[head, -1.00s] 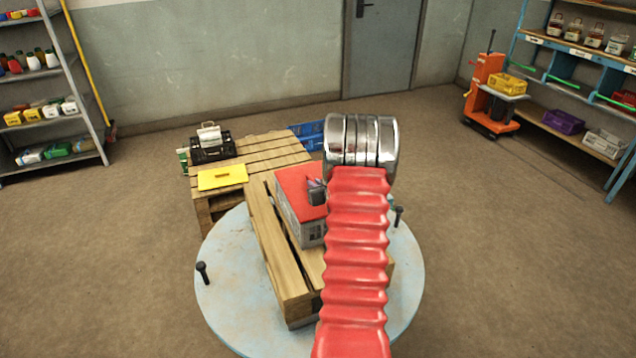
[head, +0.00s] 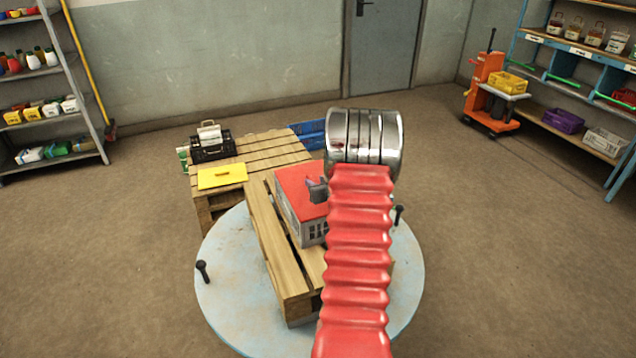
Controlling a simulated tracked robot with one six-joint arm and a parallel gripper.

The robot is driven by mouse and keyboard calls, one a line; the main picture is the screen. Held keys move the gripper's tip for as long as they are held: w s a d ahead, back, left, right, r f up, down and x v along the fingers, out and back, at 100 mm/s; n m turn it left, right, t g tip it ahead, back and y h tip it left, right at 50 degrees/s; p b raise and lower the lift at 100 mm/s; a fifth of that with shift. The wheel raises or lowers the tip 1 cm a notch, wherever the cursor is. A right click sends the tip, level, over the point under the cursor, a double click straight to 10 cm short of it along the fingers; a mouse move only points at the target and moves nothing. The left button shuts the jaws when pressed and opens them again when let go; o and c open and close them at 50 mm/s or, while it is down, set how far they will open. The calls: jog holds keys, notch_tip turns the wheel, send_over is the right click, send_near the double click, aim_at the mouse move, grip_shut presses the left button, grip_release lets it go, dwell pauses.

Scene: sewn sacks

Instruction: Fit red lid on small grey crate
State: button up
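The small grey crate (head: 312,232) stands on a wooden pallet on the round table, partly hidden behind my arm. The red lid (head: 297,185) lies over the top of the crate; its right part is hidden by my arm, so I cannot tell whether it sits flush all round. My gripper (head: 317,190) shows only as a small dark grey part at the lid's right side, beside my red arm sleeve. Most of it is hidden, and I cannot see whether its fingers hold the lid.
The pallet (head: 272,250) rests on the pale round table (head: 225,275), which has black pegs (head: 202,271) at its edge. Behind stands another pallet (head: 262,150) with a yellow lid (head: 222,176) and a black toolbox (head: 211,145). A blue crate (head: 308,134) is behind it. Open floor lies around.

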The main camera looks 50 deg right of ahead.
jog(key=v, duration=1.1)
dwell(0.5)
jog(key=shift+w, duration=0.1)
